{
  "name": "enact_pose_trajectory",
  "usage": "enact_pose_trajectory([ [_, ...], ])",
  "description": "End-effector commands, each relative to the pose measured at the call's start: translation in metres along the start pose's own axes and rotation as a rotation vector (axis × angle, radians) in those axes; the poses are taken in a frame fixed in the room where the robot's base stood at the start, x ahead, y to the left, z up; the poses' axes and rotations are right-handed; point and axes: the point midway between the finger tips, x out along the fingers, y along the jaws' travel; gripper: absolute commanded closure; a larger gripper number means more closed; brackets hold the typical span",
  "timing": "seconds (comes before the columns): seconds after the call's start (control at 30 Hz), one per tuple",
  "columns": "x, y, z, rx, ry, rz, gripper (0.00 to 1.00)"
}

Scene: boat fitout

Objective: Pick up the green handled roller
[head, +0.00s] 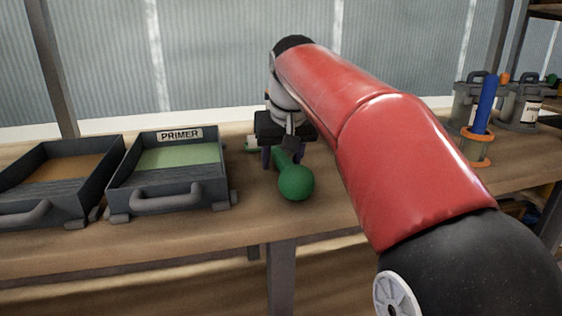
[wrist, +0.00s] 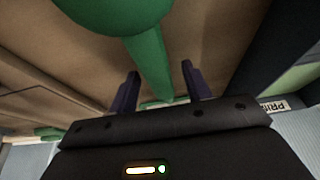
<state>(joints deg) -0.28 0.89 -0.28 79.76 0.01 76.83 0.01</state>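The green handled roller (head: 296,183) lies on the wooden bench, its round green knob end toward me. My gripper (head: 281,162) is above it, pointing down, with its fingers at either side of the handle. In the wrist view the green handle (wrist: 150,60) runs between the two dark fingers of my gripper (wrist: 160,68), with a gap on each side. The gripper is open and not closed on the handle. The far end of the roller is mostly hidden behind my gripper.
A dark tray labelled PRIMER (head: 123,195) with pale green contents stands just left of the roller. Another dark tray (head: 52,213) with brown contents is further left. At the right stand a blue handled item in an orange ring (head: 486,105) and grey cans (head: 521,108). A corrugated wall is behind.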

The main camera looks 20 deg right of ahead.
Motion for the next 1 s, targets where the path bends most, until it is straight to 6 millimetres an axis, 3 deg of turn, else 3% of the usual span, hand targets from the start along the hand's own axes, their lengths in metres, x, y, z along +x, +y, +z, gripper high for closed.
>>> enact_pose_trajectory([
  [0.03, 0.0, 0.0, 0.0, 0.0, 0.0, 0.0, 0.57],
  [0.37, 0.0, 0.0, 0.0, 0.0, 0.0, 0.0, 1.0],
  [0.77, -0.006, 0.0, -0.003, 0.0, 0.001, 0.0, 1.0],
  [0.9, -0.022, 0.0, -0.01, 0.0, 0.002, 0.0, 1.0],
  [1.0, -0.044, 0.0, -0.019, 0.0, 0.004, 0.0, 1.0],
])
